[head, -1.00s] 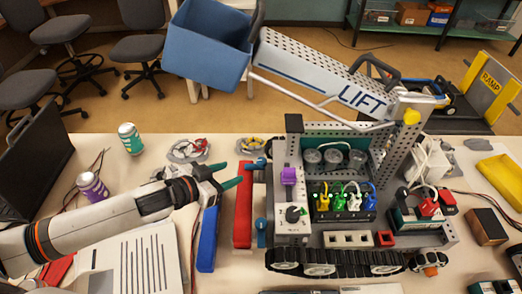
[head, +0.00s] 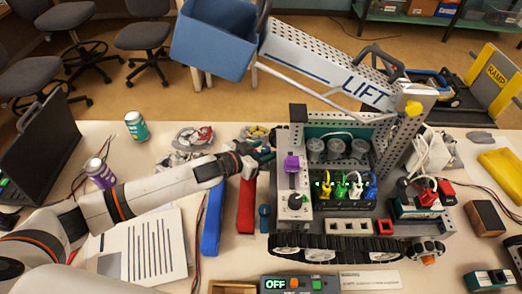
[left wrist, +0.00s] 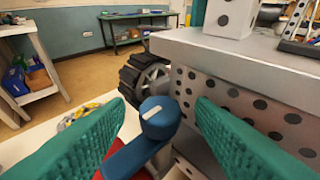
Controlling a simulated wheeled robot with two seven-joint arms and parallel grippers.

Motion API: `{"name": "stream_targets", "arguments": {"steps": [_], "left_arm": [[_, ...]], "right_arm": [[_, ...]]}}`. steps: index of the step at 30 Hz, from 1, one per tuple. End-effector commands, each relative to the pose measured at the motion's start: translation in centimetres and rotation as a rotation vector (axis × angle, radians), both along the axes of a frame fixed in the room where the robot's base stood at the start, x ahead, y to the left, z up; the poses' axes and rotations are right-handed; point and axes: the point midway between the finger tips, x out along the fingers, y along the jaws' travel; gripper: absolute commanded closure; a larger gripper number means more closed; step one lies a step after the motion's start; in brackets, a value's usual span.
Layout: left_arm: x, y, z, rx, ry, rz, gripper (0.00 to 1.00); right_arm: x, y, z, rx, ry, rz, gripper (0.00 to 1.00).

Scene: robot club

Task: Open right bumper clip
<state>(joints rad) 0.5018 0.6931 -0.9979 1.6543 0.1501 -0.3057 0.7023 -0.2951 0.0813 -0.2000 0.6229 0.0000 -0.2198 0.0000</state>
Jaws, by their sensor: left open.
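The tracked robot (head: 345,226) stands on the table with a red bumper (head: 246,206) along its left side. A blue clip (head: 264,213) shows at the near end of that side in the head view. The far clip is hidden there by my left gripper (head: 266,153). In the left wrist view, a blue clip with a round head and a lever (left wrist: 158,119) lies between the green fingers of my left gripper (left wrist: 160,103). The fingers are open, one on each side of the clip. I cannot tell whether they touch it. My right gripper is not in view.
A loose blue bumper (head: 211,222) lies left of the red one. A control box reading OFF (head: 300,283) lies in front. The raised lift arm (head: 335,70) hangs above.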

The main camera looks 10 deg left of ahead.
Motion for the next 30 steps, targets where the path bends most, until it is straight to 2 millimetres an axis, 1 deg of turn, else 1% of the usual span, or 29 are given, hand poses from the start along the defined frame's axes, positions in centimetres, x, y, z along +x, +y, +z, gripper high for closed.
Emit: {"name": "stream_targets", "arguments": {"steps": [3,4,9,12,22,30], "left_arm": [[0.0,0.0,0.0,0.0,0.0,0.0,0.5],[0.0,0.0,0.0,0.0,0.0,0.0,0.54],[0.0,0.0,0.0,0.0,0.0,0.0,0.82],[0.0,0.0,0.0,0.0,0.0,0.0,0.95],[0.1,0.2,0.2,0.003,-0.002,-0.041,0.95],[0.5,0.5,0.5,0.007,-0.005,-0.175,0.95]], "right_arm": [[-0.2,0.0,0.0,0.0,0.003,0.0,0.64],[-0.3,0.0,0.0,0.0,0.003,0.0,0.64],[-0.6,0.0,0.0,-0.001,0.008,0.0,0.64],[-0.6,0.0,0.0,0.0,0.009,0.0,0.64],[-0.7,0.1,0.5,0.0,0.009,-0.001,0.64],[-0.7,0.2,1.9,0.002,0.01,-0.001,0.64]]}}
